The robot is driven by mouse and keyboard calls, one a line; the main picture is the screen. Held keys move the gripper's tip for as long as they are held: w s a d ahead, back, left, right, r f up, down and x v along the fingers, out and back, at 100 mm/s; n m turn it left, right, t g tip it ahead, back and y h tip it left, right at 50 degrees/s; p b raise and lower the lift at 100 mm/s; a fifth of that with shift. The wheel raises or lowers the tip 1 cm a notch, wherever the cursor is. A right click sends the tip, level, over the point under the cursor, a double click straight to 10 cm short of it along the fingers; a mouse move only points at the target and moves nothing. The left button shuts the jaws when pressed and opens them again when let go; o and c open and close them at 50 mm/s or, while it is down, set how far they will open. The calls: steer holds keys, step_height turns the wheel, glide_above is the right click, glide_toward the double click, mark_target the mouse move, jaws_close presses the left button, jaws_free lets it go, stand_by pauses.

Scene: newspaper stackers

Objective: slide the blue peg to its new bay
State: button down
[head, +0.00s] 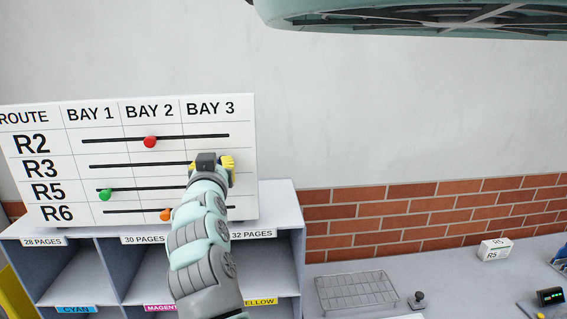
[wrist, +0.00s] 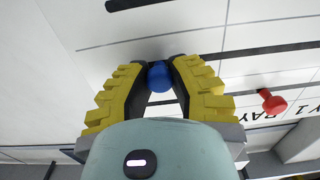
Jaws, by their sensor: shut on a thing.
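The blue peg (wrist: 159,76) sits between the yellow fingers of my gripper (wrist: 158,66) in the wrist view, and the gripper is shut on it. In the head view my gripper (head: 226,164) is at the right end of the R3 slot (head: 140,165), in the BAY 3 column, and it hides the blue peg. The white route board (head: 90,125) has a row and slot for each of R2, R3, R5 and R6, under BAY 1, BAY 2 and BAY 3.
A red peg (head: 150,142) is in the R2 row under BAY 2. A green peg (head: 105,195) is in the R5 row under BAY 1. Grey shelves (head: 285,200) stand below the board.

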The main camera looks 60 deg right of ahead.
steer(key=shift+s+d+r, duration=0.15)
steer(key=shift+s, duration=0.05)
steer(key=c, duration=0.8)
jaws_free()
steer(key=v, duration=0.7)
steer(key=shift+s, duration=0.15)
steer(key=shift+a, duration=0.2)
